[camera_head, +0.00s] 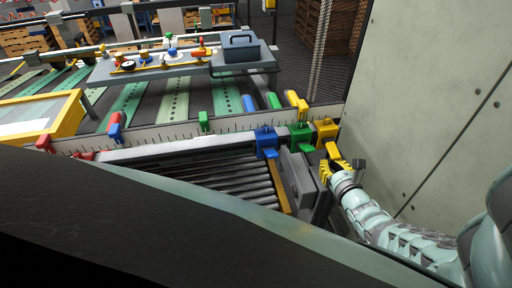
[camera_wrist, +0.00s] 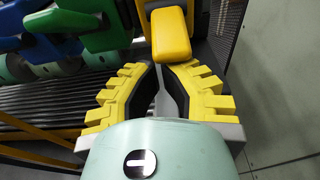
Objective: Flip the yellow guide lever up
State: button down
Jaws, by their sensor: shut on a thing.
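The yellow guide lever (camera_head: 332,151) is at the right end of the ruled rail, hanging from its yellow block (camera_head: 326,131) and pointing down toward me. In the wrist view the lever (camera_wrist: 170,36) is a rounded yellow handle at top centre, right at the fingertips. My gripper (camera_head: 334,166) comes from the lower right. In the wrist view my gripper (camera_wrist: 164,70) has its yellow, black-padded fingers close around the lever's near end. It is shut on the lever; the exact contact is partly hidden.
A green lever block (camera_head: 300,136) and a blue one (camera_head: 266,141) sit close to the left on the same rail. A grey box-shaped part (camera_head: 298,178) and rollers (camera_head: 235,178) lie below them. A concrete wall (camera_head: 425,90) stands close on the right.

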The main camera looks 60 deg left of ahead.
aim_at(331, 155)
jog(key=r+h+p, duration=0.1)
jog(key=p, duration=0.1)
jog(key=r+g+h+p, duration=0.1)
jog(key=h+p, duration=0.1)
jog(key=p, duration=0.1)
jog(key=r+h+p, duration=0.1)
jog(key=p, duration=0.1)
jog(key=shift+s+d+r+g+h+p, duration=0.2)
jog(key=shift+d+r+g+h+p, duration=0.1)
jog(key=shift+d+r+g+p, duration=0.1)
jog(key=shift+r+p, duration=0.45)
jog(key=shift+p, duration=0.2)
jog(key=shift+r, duration=0.15)
